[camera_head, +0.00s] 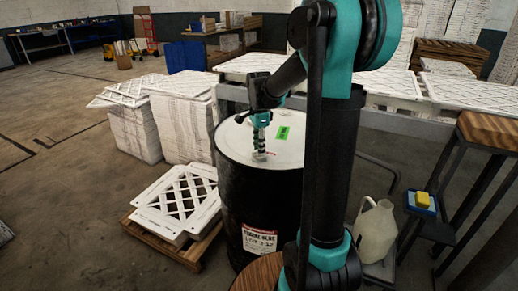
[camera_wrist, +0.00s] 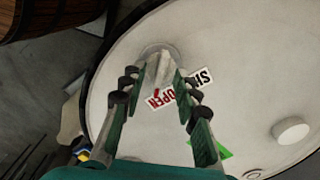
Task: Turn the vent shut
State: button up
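The vent (camera_wrist: 158,54) is a pale grey knob with a raised grip, near the rim of the white drum lid (camera_wrist: 235,60) in the wrist view. Beside it are a red "OPEN" label (camera_wrist: 160,98) and a partly hidden black label (camera_wrist: 203,77) starting "SH". A small red mark lies by the "OPEN" label. My gripper (camera_wrist: 157,74) has its fingers apart, one to each side of the vent's grip; I cannot tell whether they touch it. In the head view my gripper (camera_head: 260,148) points down at the lid of the black drum (camera_head: 232,190).
A green sticker (camera_head: 283,132) and a white cap (camera_wrist: 290,131) are on the lid. A pallet with white filter frames (camera_head: 180,205) stands left of the drum. A beige jug (camera_head: 375,232) and a stool with a yellow sponge (camera_head: 422,199) are at right. Open floor lies at far left.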

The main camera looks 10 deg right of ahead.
jog(key=shift+f, duration=0.3)
grip_shut()
